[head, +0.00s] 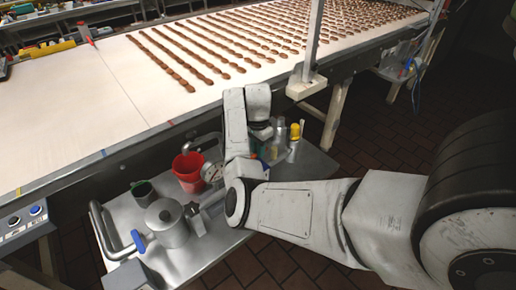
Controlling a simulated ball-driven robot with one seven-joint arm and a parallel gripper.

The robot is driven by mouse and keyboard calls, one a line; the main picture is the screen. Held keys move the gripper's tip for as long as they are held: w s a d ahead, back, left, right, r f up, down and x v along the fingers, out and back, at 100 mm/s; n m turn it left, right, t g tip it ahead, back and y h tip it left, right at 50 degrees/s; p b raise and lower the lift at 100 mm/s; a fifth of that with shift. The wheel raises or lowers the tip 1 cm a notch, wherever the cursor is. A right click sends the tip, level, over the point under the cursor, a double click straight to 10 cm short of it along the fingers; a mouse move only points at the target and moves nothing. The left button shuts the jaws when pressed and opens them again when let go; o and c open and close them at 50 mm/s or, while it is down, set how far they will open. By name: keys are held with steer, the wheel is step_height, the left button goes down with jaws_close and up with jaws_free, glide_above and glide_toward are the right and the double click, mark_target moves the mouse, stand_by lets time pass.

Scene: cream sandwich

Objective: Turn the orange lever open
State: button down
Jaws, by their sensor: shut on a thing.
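My gripper (262,133) is at the end of my folded arm, pointing down over the back right part of the metal cart. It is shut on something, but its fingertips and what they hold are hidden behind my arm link. I cannot make out the orange lever; it may be behind my arm. A round pressure gauge (211,172) shows just left of my arm. A silver lidded pot (166,223) stands at the front of the cart, with a blue handle (138,241) at its left.
The metal cart (222,248) also holds a red bucket (188,172), a dark green cup (143,191) and a yellow-topped bottle (295,132). Behind it runs a long white conveyor (90,110) with rows of brown pieces. A post with a box (306,86) stands near my wrist. Tiled floor is free at right.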

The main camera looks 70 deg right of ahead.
steer(key=c, duration=1)
jaws_free()
steer(key=shift+c, duration=0.2)
steer(key=shift+r, duration=0.1)
step_height(320, 180, up, 11)
steer(key=b, duration=0.1)
steer(key=shift+f, duration=0.2)
steer(key=a+f+n, duration=0.1)
steer(key=f, duration=0.1)
steer(key=s+a+f+n+h, duration=0.1)
steer(key=a+f+n, duration=0.1)
steer(key=a+f+n+b, duration=0.1)
steer(key=a+f, duration=0.1)
steer(key=shift+s+f+n+g+h, duration=0.25)
steer(key=shift+s+n+g+h, duration=0.05)
steer(key=shift+n+h, duration=0.1)
steer(key=s+a+f+n, duration=0.3)
steer(key=a+n, duration=0.3)
steer(key=a, duration=0.4)
steer(key=s+a+f+n+t+y+b, duration=0.1)
steer(key=s+a+f+n, duration=0.3)
steer(key=a, duration=0.6)
steer(key=s+a+f+n, duration=0.4)
steer(key=a+n, duration=0.4)
steer(key=a, duration=0.2)
steer(key=shift+s+a+f+t+y, duration=0.2)
steer(key=shift+f+t+y, duration=0.1)
steer(key=shift+f, duration=0.15)
